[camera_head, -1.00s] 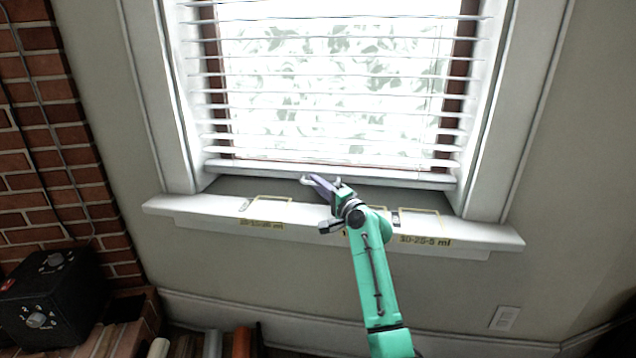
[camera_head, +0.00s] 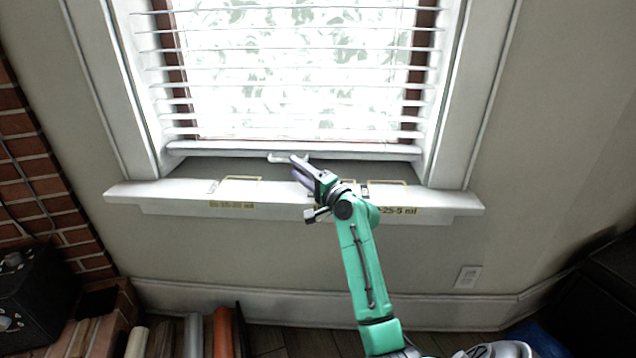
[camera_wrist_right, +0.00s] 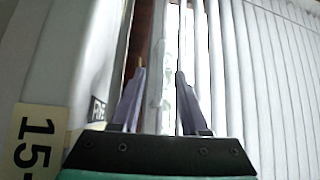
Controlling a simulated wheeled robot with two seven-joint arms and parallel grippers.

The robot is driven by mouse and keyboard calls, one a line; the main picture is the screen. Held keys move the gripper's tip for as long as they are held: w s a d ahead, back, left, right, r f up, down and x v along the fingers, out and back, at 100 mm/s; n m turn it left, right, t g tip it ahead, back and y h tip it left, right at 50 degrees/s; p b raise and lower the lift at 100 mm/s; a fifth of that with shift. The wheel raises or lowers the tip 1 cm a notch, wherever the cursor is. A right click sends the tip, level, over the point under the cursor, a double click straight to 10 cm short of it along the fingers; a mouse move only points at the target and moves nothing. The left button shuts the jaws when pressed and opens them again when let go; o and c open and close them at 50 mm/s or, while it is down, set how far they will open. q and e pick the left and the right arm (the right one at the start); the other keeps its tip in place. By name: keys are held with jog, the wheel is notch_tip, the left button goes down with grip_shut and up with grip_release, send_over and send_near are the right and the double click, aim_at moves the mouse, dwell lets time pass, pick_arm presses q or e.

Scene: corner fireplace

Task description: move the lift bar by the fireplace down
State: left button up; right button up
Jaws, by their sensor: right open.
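The lift bar, a white bottom rail (camera_head: 350,151) with a small pale handle (camera_head: 281,158), hangs under the window blind just above the sill. In the right wrist view the rail (camera_wrist_right: 158,95) appears upright, between and beyond the fingers. My right gripper (camera_head: 295,167) is open, its fingertips close to the handle and overlapping its right end; I cannot tell whether they touch. Its two purple fingers also show apart in the right wrist view (camera_wrist_right: 160,72). My left gripper is not in view.
The white sill (camera_head: 160,196) with yellow markings lies below the blind. A brick fireplace wall (camera_head: 25,150) and a black box (camera_head: 35,290) are at left. Several rolls or books (camera_head: 190,335) stand on the floor below. White window trim flanks the blind.

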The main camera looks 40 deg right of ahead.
jog(key=s, duration=0.5)
jog(key=s+f, duration=0.1)
jog(key=s, duration=0.2)
jog(key=shift+s+d+f, duration=0.1)
jog(key=shift+s+d, duration=0.05)
jog(key=shift+d, duration=0.1)
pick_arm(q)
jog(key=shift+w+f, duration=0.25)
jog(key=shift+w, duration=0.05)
pick_arm(e)
jog(key=shift+s, duration=0.45)
